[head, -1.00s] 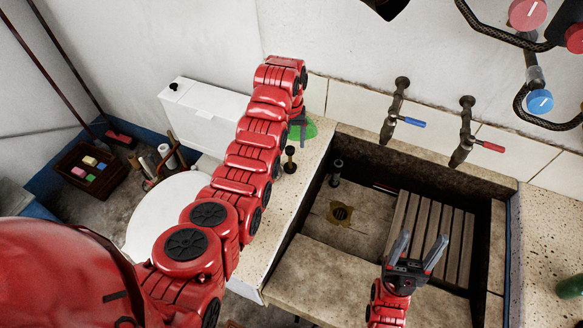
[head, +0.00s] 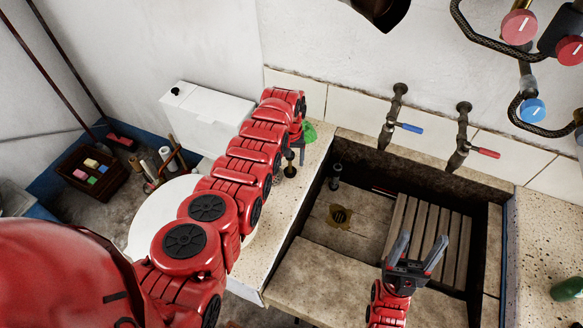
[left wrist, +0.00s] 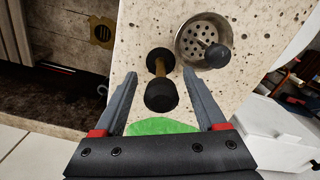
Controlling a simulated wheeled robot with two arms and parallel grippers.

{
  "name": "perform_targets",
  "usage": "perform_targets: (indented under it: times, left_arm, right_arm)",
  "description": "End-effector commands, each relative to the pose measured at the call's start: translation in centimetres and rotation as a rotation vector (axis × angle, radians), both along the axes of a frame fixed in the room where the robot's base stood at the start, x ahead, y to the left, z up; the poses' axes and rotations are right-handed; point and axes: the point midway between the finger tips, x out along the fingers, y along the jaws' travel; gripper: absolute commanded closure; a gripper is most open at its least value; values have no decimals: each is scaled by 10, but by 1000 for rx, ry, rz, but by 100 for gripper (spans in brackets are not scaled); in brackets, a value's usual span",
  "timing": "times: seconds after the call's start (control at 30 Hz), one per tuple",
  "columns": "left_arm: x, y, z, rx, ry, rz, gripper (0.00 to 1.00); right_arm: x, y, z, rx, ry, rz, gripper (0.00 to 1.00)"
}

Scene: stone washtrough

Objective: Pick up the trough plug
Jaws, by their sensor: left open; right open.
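What looks like the trough plug (head: 290,170), a dark piece with a brown stem and rounded black ends, stands on the stone ledge left of the trough. In the left wrist view, the plug (left wrist: 161,95) shows between my left gripper's (left wrist: 159,74) open fingers, with a gap on both sides. In the head view, my left gripper (head: 299,150) is just beside and above the plug, partly hidden by its arm. A perforated metal strainer (left wrist: 190,36) with a black knob lies by the right finger. My right gripper (head: 421,242) is open and empty above the trough.
The sunken trough (head: 325,250) has a brass drain (head: 340,215), a short upright post (head: 335,178) and a slatted board (head: 430,225). Taps (head: 393,118) hang on the wall behind. A green item (left wrist: 160,126) lies on the ledge close to my left gripper.

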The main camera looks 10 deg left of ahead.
Motion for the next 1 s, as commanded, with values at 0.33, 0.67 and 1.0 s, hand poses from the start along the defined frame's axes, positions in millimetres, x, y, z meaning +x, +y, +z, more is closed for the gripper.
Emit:
perform_targets:
  times: [0.33,0.67,1.0]
  left_arm:
    - [1,0,0,0,-1,0,43]
    - [1,0,0,0,0,0,100]
    - [1,0,0,0,0,0,100]
  right_arm:
    - [0,0,0,0,0,0,36]
    - [0,0,0,0,0,0,36]
    - [0,0,0,0,0,0,36]
